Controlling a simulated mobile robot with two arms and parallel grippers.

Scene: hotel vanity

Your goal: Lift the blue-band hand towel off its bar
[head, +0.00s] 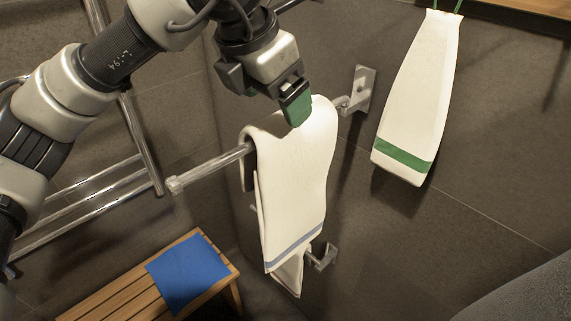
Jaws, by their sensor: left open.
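The white hand towel with a blue band (293,180) hangs folded over a metal bar (213,166) in the head view. Its blue band runs along the lower edge. My left gripper (296,108) is at the top fold of the towel, toward the wall end of the bar. The gripper is open, and one green-padded finger shows in front of the towel; the other finger is hidden. I cannot tell whether it touches the cloth. My right gripper is not in view.
A white towel with a green band (418,100) hangs on the wall at the right. A lower bar mount (322,256) sits below, with another white cloth (288,276) partly hidden. A wooden bench (130,290) with a blue cloth (188,273) stands lower left. Metal rack rails (90,180) are at left.

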